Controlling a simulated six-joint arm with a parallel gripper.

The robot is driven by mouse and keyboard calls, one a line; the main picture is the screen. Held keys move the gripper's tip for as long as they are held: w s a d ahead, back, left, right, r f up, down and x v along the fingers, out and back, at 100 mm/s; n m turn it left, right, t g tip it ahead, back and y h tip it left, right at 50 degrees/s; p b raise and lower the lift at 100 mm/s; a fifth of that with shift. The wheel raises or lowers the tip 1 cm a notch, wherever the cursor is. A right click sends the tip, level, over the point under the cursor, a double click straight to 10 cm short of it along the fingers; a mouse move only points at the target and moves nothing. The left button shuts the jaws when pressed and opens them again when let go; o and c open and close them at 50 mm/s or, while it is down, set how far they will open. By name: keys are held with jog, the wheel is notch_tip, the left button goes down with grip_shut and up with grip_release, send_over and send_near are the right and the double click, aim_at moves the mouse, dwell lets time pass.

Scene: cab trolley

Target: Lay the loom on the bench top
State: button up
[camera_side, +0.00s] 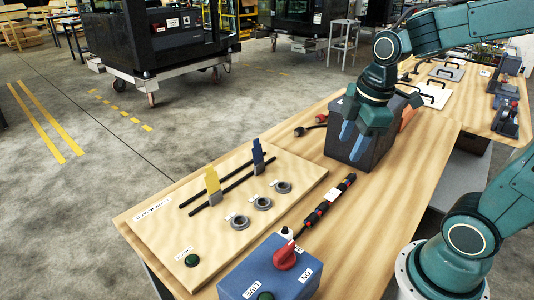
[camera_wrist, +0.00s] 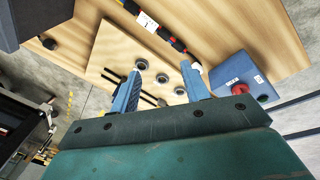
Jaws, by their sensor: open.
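A dark, slim bundle with red and other coloured bands, which looks like the loom (camera_side: 328,198), lies on the bench top (camera_side: 395,190) between the pale board and the bench's right side. It also shows near the top of the wrist view (camera_wrist: 178,45), where its upper end is cut off. My gripper (camera_side: 353,141) is open with nothing between its blue fingers. In the side view it appears in front of or over a dark grey box, apart from the loom. The wrist view also shows the two spread fingers (camera_wrist: 165,82).
The dark grey box (camera_side: 338,143) stands behind the loom. A pale board (camera_side: 165,228) holds rods, yellow and blue uprights and several grey rings. A blue box (camera_side: 260,278) with a red knob stands at the front. Bare bench top lies right of the loom.

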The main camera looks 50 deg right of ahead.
jog(key=s+a+r+m+t, duration=0.3)
jog(key=s+a+r+m, duration=0.1)
jog(key=s+m, duration=0.4)
jog(key=shift+a+r+m, duration=0.2)
jog(key=shift+a+m, duration=0.15)
jog(key=shift+m, duration=0.65)
jog(key=shift+w, duration=0.1)
dwell(0.4)
